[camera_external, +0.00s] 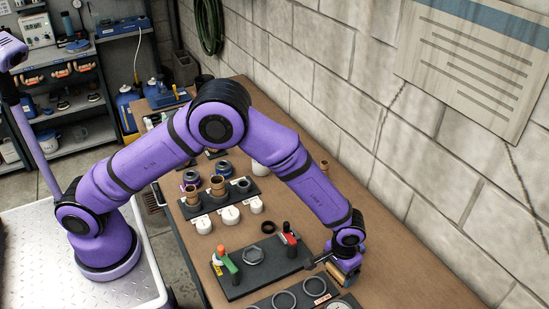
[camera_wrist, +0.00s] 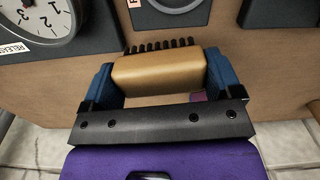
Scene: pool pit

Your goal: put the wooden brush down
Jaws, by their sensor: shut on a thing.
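The wooden brush (camera_wrist: 158,75) has a tan block and dark bristles, which show along its far side in the wrist view. My gripper (camera_wrist: 160,68) is shut on it, with one blue finger at each end of the block. In the external view my gripper (camera_external: 345,274) is low over the brown workbench (camera_external: 400,280), right of a black board with valves. I cannot tell whether the brush touches the bench.
A dial gauge (camera_wrist: 38,20) is left of the brush, and a dark panel with a ring (camera_wrist: 172,6) is just beyond it. Another dark block (camera_wrist: 280,12) is to the right. The valve board (camera_external: 262,268) is close by. Bare bench lies to the right, before the block wall (camera_external: 450,170).

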